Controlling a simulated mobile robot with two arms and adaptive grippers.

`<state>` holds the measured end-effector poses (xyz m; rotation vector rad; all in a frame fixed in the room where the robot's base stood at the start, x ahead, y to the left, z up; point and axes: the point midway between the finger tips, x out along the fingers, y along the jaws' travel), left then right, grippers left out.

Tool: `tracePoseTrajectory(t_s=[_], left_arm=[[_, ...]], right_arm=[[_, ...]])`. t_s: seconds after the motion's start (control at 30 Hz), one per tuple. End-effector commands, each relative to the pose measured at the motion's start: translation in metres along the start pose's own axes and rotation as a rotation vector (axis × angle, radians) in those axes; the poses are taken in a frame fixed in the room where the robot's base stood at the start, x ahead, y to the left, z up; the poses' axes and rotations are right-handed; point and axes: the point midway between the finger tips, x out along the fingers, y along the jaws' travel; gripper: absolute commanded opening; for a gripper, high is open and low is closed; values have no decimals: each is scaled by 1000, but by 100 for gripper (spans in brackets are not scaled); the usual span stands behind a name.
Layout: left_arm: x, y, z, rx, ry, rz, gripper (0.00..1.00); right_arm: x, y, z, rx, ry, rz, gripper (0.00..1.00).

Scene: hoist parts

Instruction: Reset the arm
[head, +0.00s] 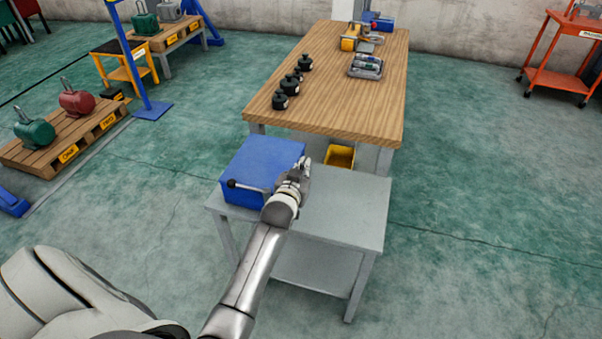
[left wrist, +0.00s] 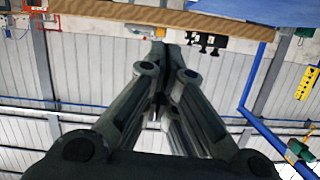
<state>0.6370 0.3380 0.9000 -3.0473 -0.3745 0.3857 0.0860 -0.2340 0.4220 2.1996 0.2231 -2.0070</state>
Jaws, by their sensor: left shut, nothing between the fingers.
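My left gripper (head: 301,168) is above the small grey table, at the right side of the blue box (head: 258,160). Its fingers are shut with nothing between them. The closed fingers also show in the left wrist view (left wrist: 163,62). A lever with a black knob (head: 232,184) sticks out to the left at the front of the blue box. Its right end is partly hidden by my left wrist. I cannot tell whether the gripper touches the box. My right gripper is not in view.
The small grey table (head: 345,215) has bare space to the right of the box. Behind it stands a wooden-topped table (head: 335,100) with black parts (head: 281,100) and a grey tray (head: 366,66). A yellow bin (head: 340,156) sits beneath. A blue post (head: 135,60) stands left.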

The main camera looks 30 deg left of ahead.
Motion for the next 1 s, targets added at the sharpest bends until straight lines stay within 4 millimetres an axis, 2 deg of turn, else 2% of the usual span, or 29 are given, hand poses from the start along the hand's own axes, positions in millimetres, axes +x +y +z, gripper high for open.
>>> tracePoseTrajectory(t_s=[0.2,0.5,0.57,0.67,0.77,0.87,1.0], left_arm=[[-20,1,0,0,0,1,0],[-26,1,0,1,-2,1,0],[-30,2,4,5,-18,4,0],[-45,4,18,23,-81,18,0],[-76,11,42,51,-196,49,0],[-119,20,70,86,-340,92,0],[-187,33,102,134,-539,160,0]], right_arm=[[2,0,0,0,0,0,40],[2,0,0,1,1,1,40],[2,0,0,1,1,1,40],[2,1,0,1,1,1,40],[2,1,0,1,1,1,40],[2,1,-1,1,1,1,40],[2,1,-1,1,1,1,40]])
